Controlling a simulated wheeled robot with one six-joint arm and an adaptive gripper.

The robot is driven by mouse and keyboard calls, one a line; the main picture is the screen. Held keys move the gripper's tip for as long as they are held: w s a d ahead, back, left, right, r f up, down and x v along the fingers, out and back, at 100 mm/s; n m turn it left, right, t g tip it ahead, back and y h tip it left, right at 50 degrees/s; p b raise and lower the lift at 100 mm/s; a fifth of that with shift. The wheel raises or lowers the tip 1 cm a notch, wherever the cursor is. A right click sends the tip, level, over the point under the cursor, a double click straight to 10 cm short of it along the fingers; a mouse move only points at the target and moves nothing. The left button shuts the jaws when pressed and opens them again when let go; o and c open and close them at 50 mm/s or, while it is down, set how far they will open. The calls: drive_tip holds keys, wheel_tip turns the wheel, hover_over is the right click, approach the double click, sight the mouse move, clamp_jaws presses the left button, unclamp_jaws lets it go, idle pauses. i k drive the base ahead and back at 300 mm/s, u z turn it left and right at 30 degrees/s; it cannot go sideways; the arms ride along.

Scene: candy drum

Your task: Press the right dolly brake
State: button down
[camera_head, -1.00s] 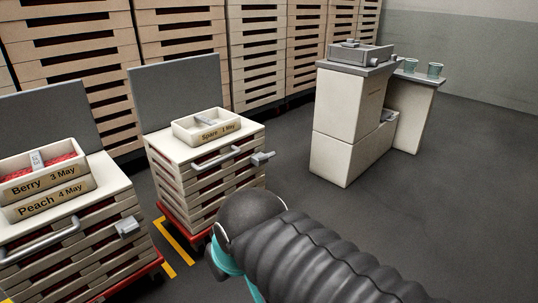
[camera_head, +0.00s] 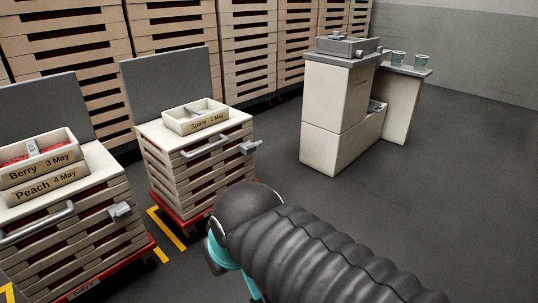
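The right dolly (camera_head: 181,221) is red and sits under a stack of pale trays (camera_head: 207,174). A metal bar handle (camera_head: 206,147) and a small grey lever or clamp (camera_head: 250,147) stand out from the stack's top front. I cannot tell which part is the brake; the dolly's lower front right is partly hidden by my arm. My arm, with a dark ribbed sleeve, reaches in from the bottom right to beside the stack. My gripper's fingertips are not visible.
A left tray stack on a red dolly (camera_head: 145,262) carries Berry and Peach boxes. A Spare box (camera_head: 195,117) tops the right stack. A pale cabinet (camera_head: 333,115) stands at the back right. Tray racks line the back wall. Grey floor on the right is clear.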

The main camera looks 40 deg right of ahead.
sight(256, 143)
drive_tip(key=k, duration=1.1)
drive_tip(key=z, duration=0.6)
drive_tip(key=i, duration=2.1)
drive_tip(key=u, duration=0.8)
